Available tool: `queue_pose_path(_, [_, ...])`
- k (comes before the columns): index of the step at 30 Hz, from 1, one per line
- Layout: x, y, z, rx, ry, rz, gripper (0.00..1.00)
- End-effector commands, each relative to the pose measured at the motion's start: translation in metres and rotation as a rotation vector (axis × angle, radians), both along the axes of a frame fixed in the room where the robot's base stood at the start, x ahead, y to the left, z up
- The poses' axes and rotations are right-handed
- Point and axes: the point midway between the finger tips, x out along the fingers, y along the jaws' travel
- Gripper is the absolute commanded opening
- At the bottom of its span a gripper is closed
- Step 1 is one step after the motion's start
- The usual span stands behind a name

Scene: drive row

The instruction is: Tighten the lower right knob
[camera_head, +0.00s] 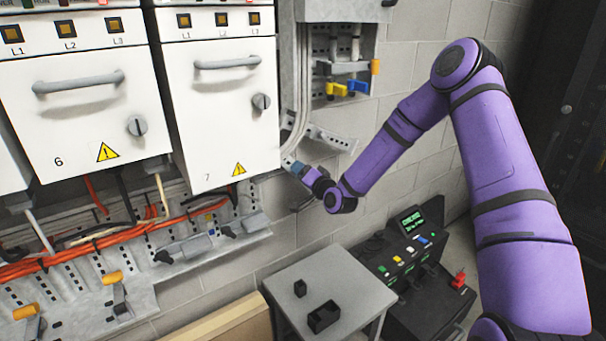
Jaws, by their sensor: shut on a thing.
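My gripper (290,164) is at the end of my purple arm, low at the right edge of cabinet 7 (215,150). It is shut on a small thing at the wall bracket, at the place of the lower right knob. The gripper hides nearly all of this knob, so its angle cannot be told. A grey round knob (261,102) sits on the door of cabinet 7, above and left of the gripper. Another grey knob (138,126) sits on the door of cabinet 6 (60,110). Neither is touched by the gripper.
A perforated bracket (335,139) runs right of the gripper. Yellow (336,89) and blue (357,87) handles hang above it. Orange cables (100,237) lie in a tray at lower left. A grey table (350,280) with two black boxes and a control console (405,258) stand below.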

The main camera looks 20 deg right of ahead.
Motion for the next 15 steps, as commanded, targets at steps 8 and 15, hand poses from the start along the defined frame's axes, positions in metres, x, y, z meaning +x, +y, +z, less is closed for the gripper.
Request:
queue_pose_path(8, [-0.0005,-0.0007,-0.0011,0.001,0.003,-0.001,0.36])
queue_pose_path(15, [-0.0003,-0.0005,-0.0006,0.001,0.001,-0.001,0.85])
